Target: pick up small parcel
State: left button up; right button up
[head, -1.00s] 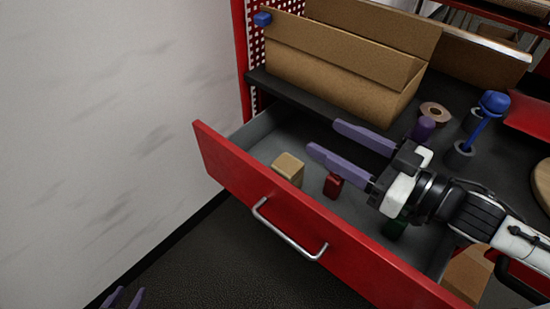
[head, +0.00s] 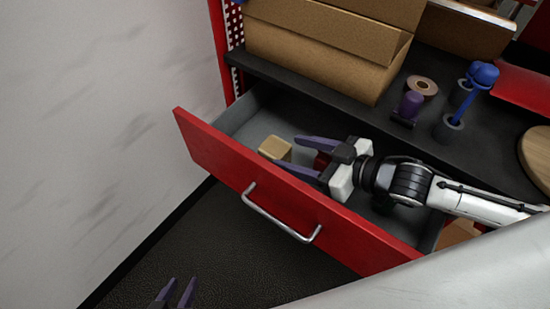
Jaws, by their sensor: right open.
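The small parcel is a tan box (head: 274,148) in the open red drawer (head: 285,207), near its left end. My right gripper (head: 286,152) is open over the drawer, its purple fingers pointing left at the parcel. The fingertips are at the parcel's right side, one toward its far side and one toward its near side. I cannot tell whether they touch it. My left gripper (head: 179,281) shows only its two purple fingers at the bottom edge, apart and with nothing between them, away from the drawer.
A dark red block (head: 321,160) shows in the drawer between my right gripper's fingers, partly hidden. An open cardboard box (head: 320,50) stands on the dark worktop behind. A tape roll (head: 423,86), a purple-topped stamp (head: 409,107) and a blue-handled tool (head: 468,92) stand to its right.

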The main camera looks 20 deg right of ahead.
aim_at(279, 150)
jog(key=x, duration=0.4)
jog(key=shift+w+a+f, duration=0.1)
jog(key=shift+w+f, duration=0.1)
jog(key=shift+w, duration=0.05)
jog(key=c, duration=1.1)
jog(key=shift+c, duration=1.3)
jog(key=shift+r, duration=0.1)
